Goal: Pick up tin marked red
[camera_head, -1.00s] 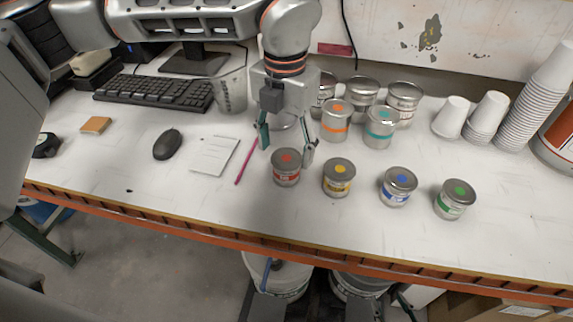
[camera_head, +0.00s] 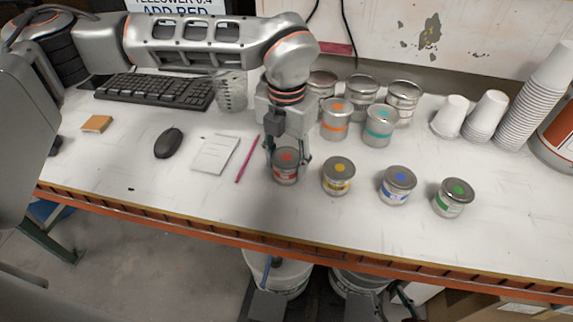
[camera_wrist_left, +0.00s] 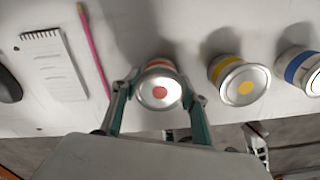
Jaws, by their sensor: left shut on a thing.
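The red-marked tin (camera_head: 286,178), with a red dot on its lid, stands upright in the near row, at its left end. My left gripper (camera_head: 288,160) comes down over it from above and is shut on it, one finger on each side. The tin also shows between the green fingers in the left wrist view (camera_wrist_left: 159,92). It appears to be still on the table. What seems to be part of my right gripper (camera_head: 400,298) shows at the bottom, below the table edge; its jaws are unclear.
Yellow (camera_head: 337,176), blue (camera_head: 397,186) and green (camera_head: 453,198) tins stand to the right. Orange (camera_head: 335,120) and teal (camera_head: 379,127) tins and plain ones stand behind. A pink pencil (camera_head: 246,160) and notepad (camera_head: 214,154) lie left. Paper cups (camera_head: 487,115) stand far right.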

